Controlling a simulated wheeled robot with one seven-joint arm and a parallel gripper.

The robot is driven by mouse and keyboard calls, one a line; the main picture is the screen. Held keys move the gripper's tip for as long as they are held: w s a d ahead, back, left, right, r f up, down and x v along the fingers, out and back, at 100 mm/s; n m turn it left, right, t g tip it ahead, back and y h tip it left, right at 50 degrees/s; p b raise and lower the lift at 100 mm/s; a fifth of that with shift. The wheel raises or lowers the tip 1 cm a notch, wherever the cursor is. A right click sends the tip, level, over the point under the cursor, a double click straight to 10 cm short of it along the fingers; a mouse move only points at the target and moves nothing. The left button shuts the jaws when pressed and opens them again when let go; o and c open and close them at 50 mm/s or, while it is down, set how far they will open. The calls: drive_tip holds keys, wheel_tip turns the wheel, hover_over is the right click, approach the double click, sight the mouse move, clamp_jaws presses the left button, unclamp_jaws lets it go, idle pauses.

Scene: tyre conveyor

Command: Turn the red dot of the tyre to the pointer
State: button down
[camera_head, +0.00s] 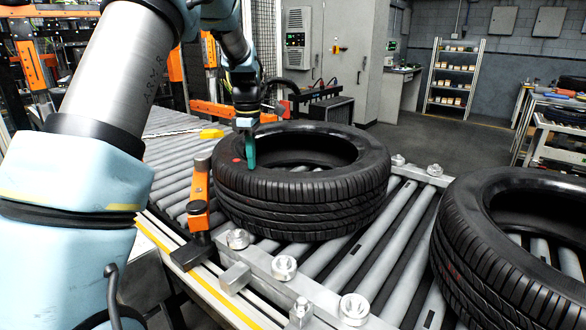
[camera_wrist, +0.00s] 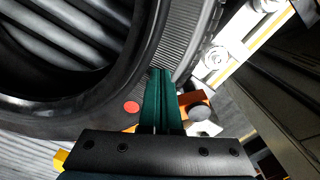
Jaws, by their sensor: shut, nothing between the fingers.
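The black tyre (camera_head: 310,208) lies flat on the conveyor rollers. Its red dot (camera_head: 236,160) is on the upper sidewall, at the tyre's left. The dot also shows in the wrist view (camera_wrist: 131,107), just left of my fingers. The orange pointer (camera_head: 199,198) stands beside the tyre's front left, apart from the dot. In the wrist view the pointer (camera_wrist: 190,99) is partly hidden, to the right of my fingers. My gripper (camera_head: 250,166) has its green fingers shut and empty, pointing down over the sidewall close to the dot. I cannot tell whether the fingertips touch the rubber.
A second tyre (camera_head: 520,250) lies at the right on the conveyor. Metal bars with rollers (camera_head: 284,267) stand around the first tyre's front and right. A yellow block (camera_head: 211,134) sits behind the pointer. Open floor (camera_head: 440,150) lies beyond the conveyor.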

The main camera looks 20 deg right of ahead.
sight(228, 157)
drive_tip(key=shift+w+a+f+p, duration=0.2)
drive_tip(key=shift+w+a+p, duration=0.45)
drive_tip(key=shift+w, duration=0.45)
drive_tip(key=shift+w+a+f+p, duration=0.15)
drive_tip(key=shift+w+a+p, duration=0.3)
drive_tip(key=shift+w+a, duration=0.55)
drive_tip(key=shift+w+a+r+p, duration=0.1)
drive_tip(key=shift+w+a+p, duration=0.1)
drive_tip(key=shift+w+p, duration=0.45)
drive_tip(key=shift+w+a+r+p, duration=0.15)
drive_tip(key=shift+w+p, duration=0.15)
drive_tip(key=shift+w, duration=0.6)
drive_tip(key=shift+w+a+f+p, duration=0.1)
drive_tip(key=shift+w+a+p, duration=0.1)
drive_tip(key=shift+w+p, duration=0.5)
drive_tip(key=shift+w+a+f+p, duration=0.15)
drive_tip(key=shift+w+p, duration=0.15)
drive_tip(key=shift+w, duration=0.7)
wheel_tip(228, 157, up, 3)
drive_tip(key=shift+d+r+p, duration=0.1)
drive_tip(key=shift+d+p, duration=0.05)
drive_tip(key=shift+p, duration=0.9)
wheel_tip(228, 157, up, 5)
drive_tip(key=shift+r+p, duration=0.15)
drive_tip(key=shift+p, duration=0.15)
